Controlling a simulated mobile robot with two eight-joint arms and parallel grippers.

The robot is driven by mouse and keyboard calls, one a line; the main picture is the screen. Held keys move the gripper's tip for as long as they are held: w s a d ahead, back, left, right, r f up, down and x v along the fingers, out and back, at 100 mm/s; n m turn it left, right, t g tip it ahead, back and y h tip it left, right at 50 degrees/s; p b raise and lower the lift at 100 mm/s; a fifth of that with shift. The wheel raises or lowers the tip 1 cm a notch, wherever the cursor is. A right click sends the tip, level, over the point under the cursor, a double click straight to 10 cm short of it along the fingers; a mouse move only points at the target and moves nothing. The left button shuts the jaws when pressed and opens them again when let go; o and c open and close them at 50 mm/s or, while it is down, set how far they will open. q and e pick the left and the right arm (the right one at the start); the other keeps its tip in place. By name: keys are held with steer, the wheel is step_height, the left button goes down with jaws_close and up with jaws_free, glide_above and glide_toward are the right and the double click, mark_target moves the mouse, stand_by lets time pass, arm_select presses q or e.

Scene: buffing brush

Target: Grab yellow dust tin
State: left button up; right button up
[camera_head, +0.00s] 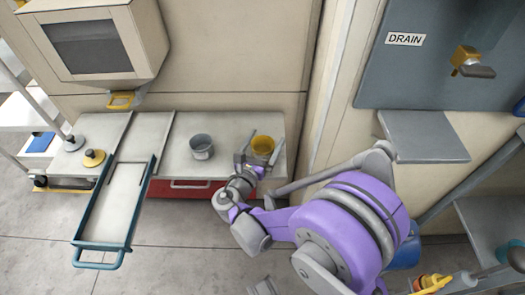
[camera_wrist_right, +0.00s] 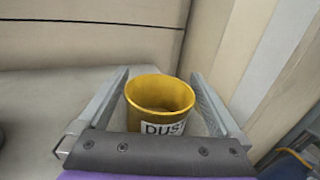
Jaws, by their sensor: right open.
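The yellow dust tin (camera_head: 263,146) stands upright on the right end of the grey bench top, near the wall. In the right wrist view the tin (camera_wrist_right: 160,92) shows its open top and a white label reading "DUS", the rest cut off. My right gripper (camera_head: 260,147) is open, with one finger on each side of the tin. In the wrist view the fingers of the right gripper (camera_wrist_right: 163,105) flank the tin with a gap visible on both sides. The tin's lower part is hidden behind the gripper body. My left gripper is not in view.
A grey tin (camera_head: 201,146) stands on the bench left of the yellow one. A blue-framed tray (camera_head: 117,205) juts out at the front left. A yellow-based knob (camera_head: 94,158) sits on the far left. A wall panel marked DRAIN (camera_head: 405,39) and a grey ledge (camera_head: 424,137) are at right.

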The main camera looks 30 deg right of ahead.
steer(key=shift+w+d, duration=0.4)
steer(key=shift+d, duration=0.15)
steer(key=c, duration=1.3)
